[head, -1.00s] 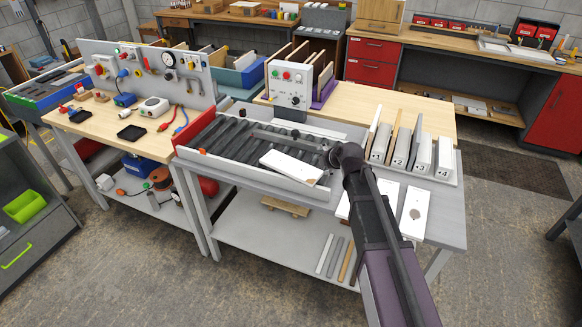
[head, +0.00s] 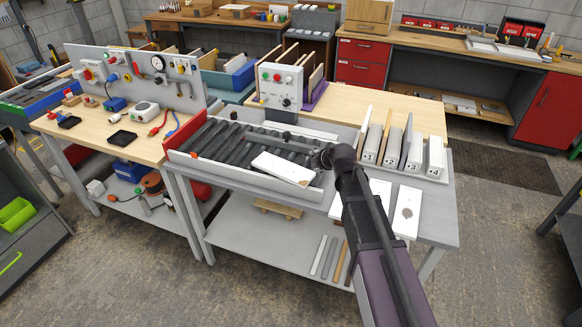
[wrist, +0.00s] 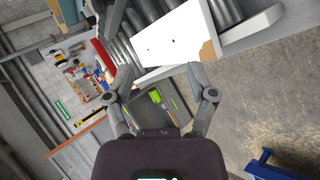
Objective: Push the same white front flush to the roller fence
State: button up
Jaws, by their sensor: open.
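The white front (head: 283,168) lies flat and askew on the dark rollers (head: 222,142), its right end close to the near pale rail (head: 235,177). A brown patch marks one end. In the wrist view the white front (wrist: 172,40) lies just beyond the fingertips, with the brown patch at its right end. My gripper (head: 320,157) is at the right end of the roller bed, beside the front. In the wrist view my gripper (wrist: 161,70) has its fingers spread with nothing between them. Whether a fingertip touches the front, I cannot tell.
More white fronts (head: 407,208) lie on the bench to the right, partly behind my arm. A rack of numbered upright boards (head: 410,150) stands behind them. A control box (head: 281,86) stands behind the rollers. A tool bench (head: 88,128) adjoins on the left.

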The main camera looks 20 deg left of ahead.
jog(key=shift+w+r+t+y, duration=0.2)
jog(key=shift+r+t+y, duration=0.1)
jog(key=shift+r, duration=0.25)
grip_shut()
jog(key=w+d+r+m+t, duration=0.4)
jog(key=d+r+m+t, duration=0.4)
jog(key=d+r, duration=0.2)
jog(key=s+d+m+h, duration=0.3)
jog(key=d+m+h, duration=0.8)
jog(key=d, duration=0.6)
jog(key=s+d+f+m+g+h, duration=0.2)
jog(key=s+d+f+m+g, duration=0.5)
jog(key=s+d+f+g, duration=0.3)
jog(key=s+a+f+g+y, duration=0.3)
jog(key=s, duration=0.4)
jog(key=s+a+f+g+y, duration=0.3)
jog(key=s+f, duration=0.1)
jog(key=s, duration=0.3)
jog(key=shift+f, duration=0.2)
jog(key=shift+s, duration=0.1)
